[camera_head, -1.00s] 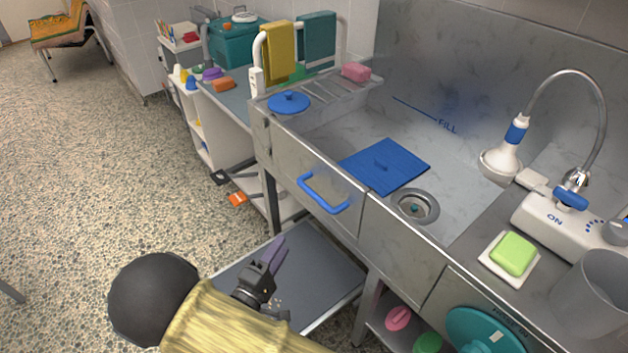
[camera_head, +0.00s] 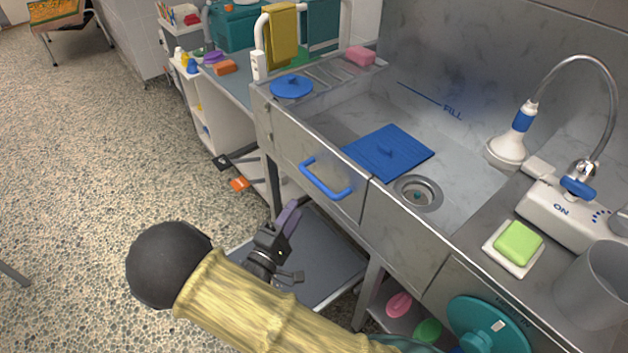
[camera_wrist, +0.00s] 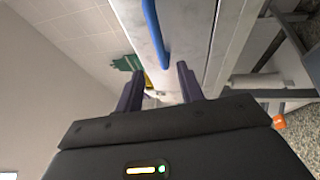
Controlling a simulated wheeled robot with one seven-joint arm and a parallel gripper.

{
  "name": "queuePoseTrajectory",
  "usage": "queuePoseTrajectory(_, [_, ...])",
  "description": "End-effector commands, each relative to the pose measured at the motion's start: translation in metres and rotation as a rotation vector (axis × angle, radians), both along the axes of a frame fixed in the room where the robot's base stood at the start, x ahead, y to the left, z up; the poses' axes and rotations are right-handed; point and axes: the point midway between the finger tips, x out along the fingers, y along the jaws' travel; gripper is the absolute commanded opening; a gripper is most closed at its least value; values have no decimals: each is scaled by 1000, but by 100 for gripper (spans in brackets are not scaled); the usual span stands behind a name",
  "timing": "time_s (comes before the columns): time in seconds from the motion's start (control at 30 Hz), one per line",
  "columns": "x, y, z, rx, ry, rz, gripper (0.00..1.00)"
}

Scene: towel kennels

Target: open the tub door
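The tub door (camera_head: 292,150) is the steel panel in the front of the steel tub (camera_head: 408,215). It looks closed, flush with the panels beside it. Its blue bar handle (camera_head: 327,182) stands out from it. My gripper (camera_head: 290,217) is below and a little left of the handle, apart from it. In the wrist view, my gripper (camera_wrist: 160,88) has its two purple fingers apart with nothing between them. The blue handle (camera_wrist: 155,35) runs above the fingers there, in front of the pale panel.
A blue mat (camera_head: 388,152) and a drain (camera_head: 418,194) are in the tub. A grey platform (camera_head: 325,255) lies low beneath my gripper. A shelf unit (camera_head: 228,120) stands at the left. Open speckled floor (camera_head: 90,150) lies left.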

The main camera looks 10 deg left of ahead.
Motion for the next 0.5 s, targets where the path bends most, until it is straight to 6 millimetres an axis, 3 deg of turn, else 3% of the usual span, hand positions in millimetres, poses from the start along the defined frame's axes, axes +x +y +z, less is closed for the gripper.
queuePoseTrajectory(0.5, [83,-35,15,2,-1,-3,38])
